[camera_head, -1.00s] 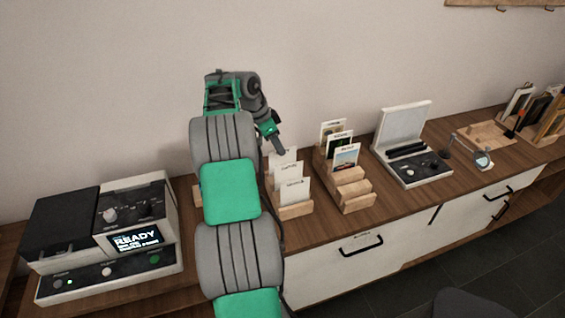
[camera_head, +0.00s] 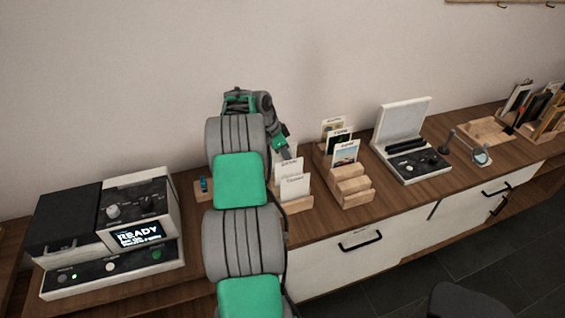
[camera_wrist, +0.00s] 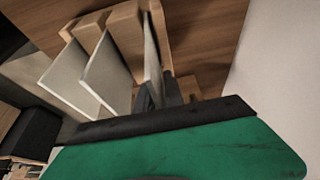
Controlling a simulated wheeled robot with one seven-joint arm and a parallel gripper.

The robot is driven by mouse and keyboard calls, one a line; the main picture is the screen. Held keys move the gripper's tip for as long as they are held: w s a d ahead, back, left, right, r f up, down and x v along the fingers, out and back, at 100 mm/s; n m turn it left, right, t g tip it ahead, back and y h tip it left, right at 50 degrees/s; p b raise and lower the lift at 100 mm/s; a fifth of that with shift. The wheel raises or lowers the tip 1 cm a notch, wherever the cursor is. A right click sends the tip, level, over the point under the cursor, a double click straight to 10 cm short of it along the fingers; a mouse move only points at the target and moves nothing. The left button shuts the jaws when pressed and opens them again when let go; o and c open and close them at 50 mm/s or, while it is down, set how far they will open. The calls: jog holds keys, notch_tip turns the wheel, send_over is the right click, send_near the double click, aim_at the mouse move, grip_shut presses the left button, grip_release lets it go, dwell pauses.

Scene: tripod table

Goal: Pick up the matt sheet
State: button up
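Several white sheets stand in a slotted wooden rack (camera_head: 298,205): a front sheet (camera_head: 294,188), a middle sheet (camera_head: 287,168) and a rear one (camera_head: 291,149) partly hidden by my gripper (camera_head: 285,152). Their small labels are too blurred to tell which is the matt sheet. In the wrist view the rear sheet (camera_wrist: 151,55) is seen nearly edge-on, and its edge runs down to the dark fingers of my gripper (camera_wrist: 160,93). The fingers look close around or beside this edge. Whether they are shut on it is unclear.
A second wooden rack (camera_head: 352,190) with picture cards stands to the right, close to the first. Beyond it are a white device (camera_head: 408,165) and a magnifier (camera_head: 481,157). A machine reading READY (camera_head: 138,235) stands at the left. The wall (camera_head: 330,60) rises close behind.

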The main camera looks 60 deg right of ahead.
grip_shut()
dwell(0.3)
